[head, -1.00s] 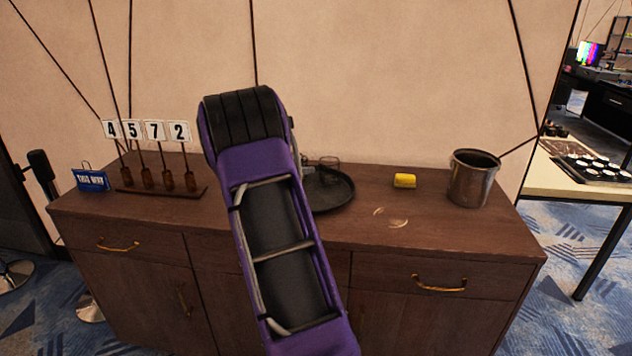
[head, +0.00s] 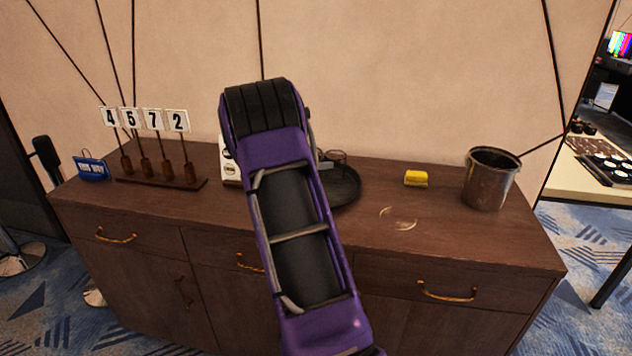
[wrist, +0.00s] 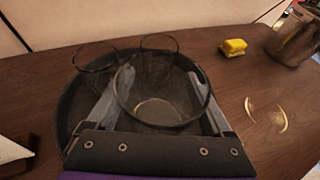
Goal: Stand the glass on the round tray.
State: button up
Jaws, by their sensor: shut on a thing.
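The round tray (head: 345,198) is black and lies on the brown cabinet, partly behind my arm in the head view. In the wrist view the tray (wrist: 70,128) is under my gripper (wrist: 160,88). My gripper is shut on a clear glass (wrist: 160,118), whose wide rim faces the camera between the fingers. I cannot tell if its base touches the tray. Two more clear glass outlines show beyond it, one at the left (wrist: 95,68) and one at the back (wrist: 160,45). In the head view one glass (head: 338,158) shows at the tray's back; my arm hides the gripper.
A yellow sponge-like block (head: 416,178) and a metal bucket (head: 490,180) stand right of the tray. Pale curved marks (head: 398,218) lie in front of the block. A number stand (head: 160,180), a blue sign (head: 92,168) and a white card (head: 229,160) are left.

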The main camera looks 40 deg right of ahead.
jog(key=shift+f, duration=3.3)
jog(key=shift+f+b, duration=0.15)
jog(key=shift+b, duration=0.25)
jog(key=o, duration=1.5)
jog(key=shift+r+p, duration=0.25)
jog(key=shift+p, duration=0.15)
jog(key=v, duration=1.2)
jog(key=shift+f, duration=0.1)
